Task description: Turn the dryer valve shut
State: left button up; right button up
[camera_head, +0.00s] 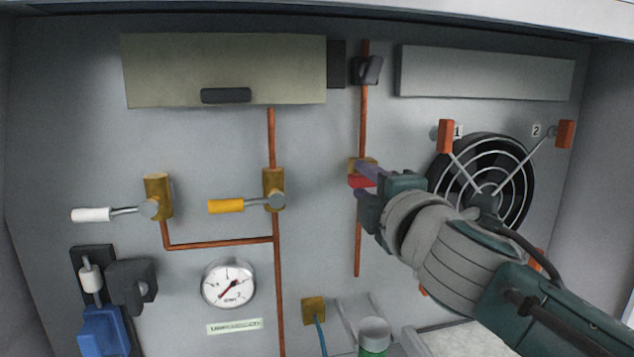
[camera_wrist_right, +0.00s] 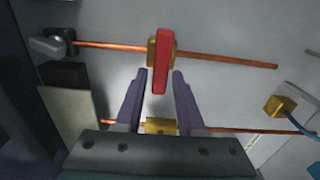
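A valve with a red handle (camera_head: 360,181) and a brass body (camera_head: 358,164) sits on a vertical copper pipe. Nothing legible names it as the dryer valve. In the right wrist view the red handle (camera_wrist_right: 162,55) stands crosswise to its pipe (camera_wrist_right: 220,58). My right gripper (camera_head: 364,185) is at this valve. In the wrist view its purple fingers (camera_wrist_right: 160,75) are open, one on each side of the handle's near end, with a gap visible on both sides. In the head view the gripper and arm partly hide the valve. My left gripper is not in view.
To the left are a yellow-handled valve (camera_head: 226,206), a white-handled valve (camera_head: 92,214) and a pressure gauge (camera_head: 229,286). A fan (camera_head: 509,174) with orange-tipped levers (camera_head: 446,136) lies behind my right arm. A black knob (camera_head: 367,70) sits above the red handle.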

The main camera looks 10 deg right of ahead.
jog(key=shift+o, duration=0.8)
jog(key=shift+s, duration=0.1)
jog(key=s+p, duration=0.2)
jog(key=s, duration=0.7)
jog(key=shift+s+d, duration=0.2)
jog(key=shift+s, duration=0.15)
